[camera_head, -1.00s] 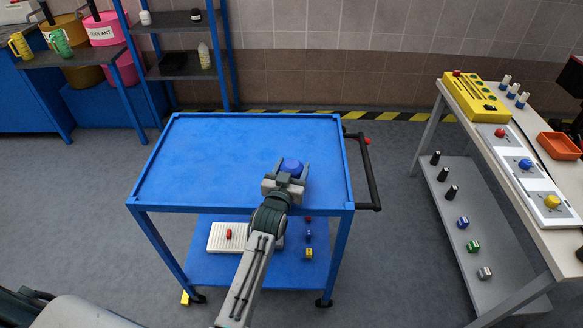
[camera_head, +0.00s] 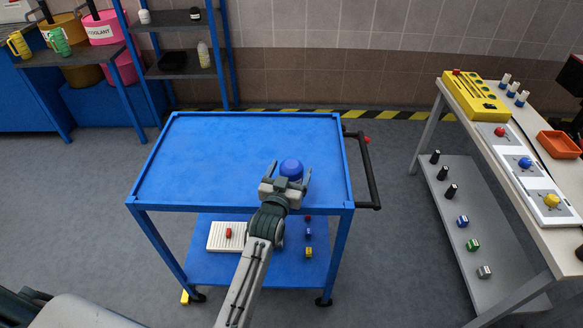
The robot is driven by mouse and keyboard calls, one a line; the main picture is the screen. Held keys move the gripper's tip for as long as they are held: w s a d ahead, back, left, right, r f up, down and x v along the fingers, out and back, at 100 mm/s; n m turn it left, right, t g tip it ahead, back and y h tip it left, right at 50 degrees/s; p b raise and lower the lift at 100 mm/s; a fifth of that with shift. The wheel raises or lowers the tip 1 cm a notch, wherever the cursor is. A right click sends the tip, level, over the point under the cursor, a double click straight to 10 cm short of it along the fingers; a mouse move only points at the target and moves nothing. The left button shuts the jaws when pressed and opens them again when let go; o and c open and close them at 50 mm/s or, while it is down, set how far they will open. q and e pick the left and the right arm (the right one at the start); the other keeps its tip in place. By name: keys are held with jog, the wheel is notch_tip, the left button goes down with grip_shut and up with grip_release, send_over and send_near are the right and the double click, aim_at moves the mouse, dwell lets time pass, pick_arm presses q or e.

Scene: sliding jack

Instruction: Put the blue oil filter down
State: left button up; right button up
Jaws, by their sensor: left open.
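The blue oil filter (camera_head: 291,168) stands upright on the top of the blue cart (camera_head: 225,160), right of the middle. My left gripper (camera_head: 287,183) is just on the near side of the filter, with its jaws open. The gripper hides the lower near part of the filter, so I cannot tell whether a finger still touches it. My right gripper is not in view.
The cart's lower shelf holds a white board with a red piece (camera_head: 227,236) and several small coloured parts. A workbench (camera_head: 500,130) with a yellow case stands at the right. Shelves stand at the back left. The rest of the cart top is clear.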

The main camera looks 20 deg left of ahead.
pick_arm(q)
jog(key=s+b, duration=0.1)
jog(key=s, duration=0.9)
jog(key=shift+s, duration=0.15)
jog(key=shift+d, duration=0.1)
